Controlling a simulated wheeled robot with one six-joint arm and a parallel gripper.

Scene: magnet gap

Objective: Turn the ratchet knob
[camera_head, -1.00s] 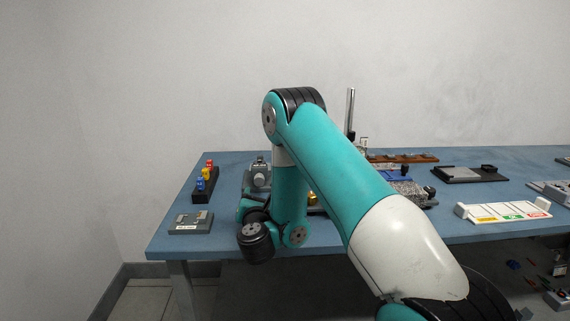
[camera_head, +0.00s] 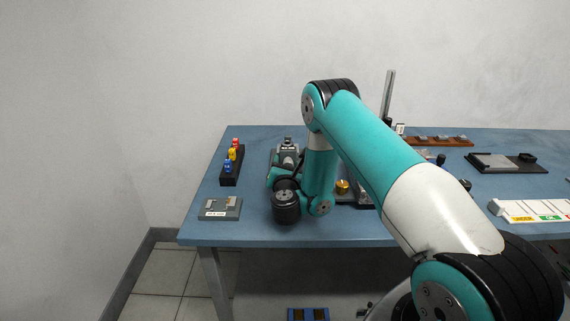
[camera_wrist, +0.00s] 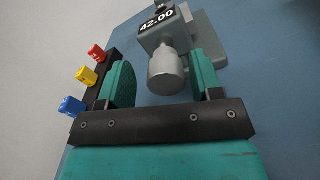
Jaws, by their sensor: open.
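The ratchet knob (camera_wrist: 166,72) is a grey cylinder on the grey gauge body (camera_wrist: 214,40), which carries a "42.00" display (camera_wrist: 157,20). My gripper (camera_wrist: 160,82) is open in the wrist view, with one teal-padded finger on each side of the knob. Gaps show between the knob and the fingers, wider on the left. In the head view the gauge (camera_head: 287,151) stands on the blue table, partly behind my arm.
A black rack (camera_head: 230,178) with red, yellow and blue pieces stands left of the gauge. A grey labelled block (camera_head: 220,209) lies at the table's front left. A white tray (camera_head: 530,210) and a black-framed plate (camera_head: 505,162) lie at the right.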

